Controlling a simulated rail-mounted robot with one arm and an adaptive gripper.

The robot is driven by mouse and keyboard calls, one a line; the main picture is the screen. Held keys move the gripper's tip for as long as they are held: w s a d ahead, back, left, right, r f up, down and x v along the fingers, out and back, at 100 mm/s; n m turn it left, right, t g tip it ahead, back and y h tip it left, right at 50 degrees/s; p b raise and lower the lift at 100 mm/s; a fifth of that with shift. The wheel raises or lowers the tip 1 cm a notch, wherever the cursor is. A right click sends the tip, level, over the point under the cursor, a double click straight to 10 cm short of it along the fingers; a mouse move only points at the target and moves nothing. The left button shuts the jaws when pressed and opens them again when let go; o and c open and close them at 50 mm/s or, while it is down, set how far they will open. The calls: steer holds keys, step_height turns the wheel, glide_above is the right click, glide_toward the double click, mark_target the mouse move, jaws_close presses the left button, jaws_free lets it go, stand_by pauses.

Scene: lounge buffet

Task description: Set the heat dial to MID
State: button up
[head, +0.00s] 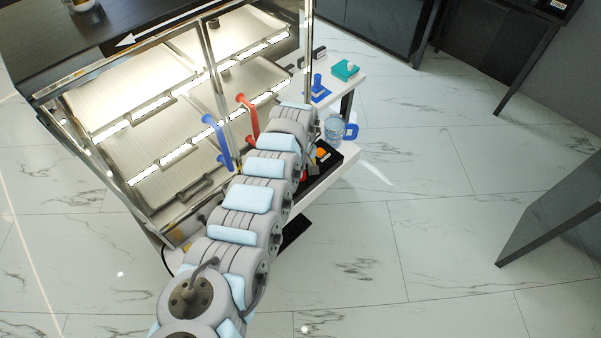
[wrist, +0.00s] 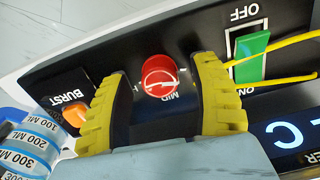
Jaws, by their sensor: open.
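The heat dial is a round red knob (wrist: 158,76) on a black panel (wrist: 140,45), with a white mark on its face. The label MID (wrist: 182,98) is printed beside it, and another label there is mostly hidden. My gripper (wrist: 161,66) has yellow ribbed fingers, open, one on each side of the knob in the wrist view. I see no contact with the knob; I cannot tell the depth. I cannot tell which label the knob's mark points to.
A green OFF/ON switch (wrist: 251,56) is beside the right finger, with thin yellow strands across it. An orange BURST button (wrist: 76,113) is by the left finger. A blue-handled measuring jug (head: 336,129) stands by the panel. Red (head: 247,117) and blue (head: 217,140) handles are on the glass cabinet.

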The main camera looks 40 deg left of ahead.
jaws_close()
steer(key=shift+r+m+p, duration=0.1)
steer(key=shift+m+p, duration=0.2)
steer(key=shift+p, duration=0.15)
steer(key=shift+m+p, duration=0.8)
steer(key=shift+p, duration=0.15)
steer(key=m+p, duration=0.1)
steer(key=m, duration=0.6)
steer(key=shift+m+p, duration=0.35)
steer(key=shift+m, duration=0.05)
steer(key=m, duration=0.4)
steer(key=shift+f+m, duration=0.2)
steer(key=shift+m, duration=0.2)
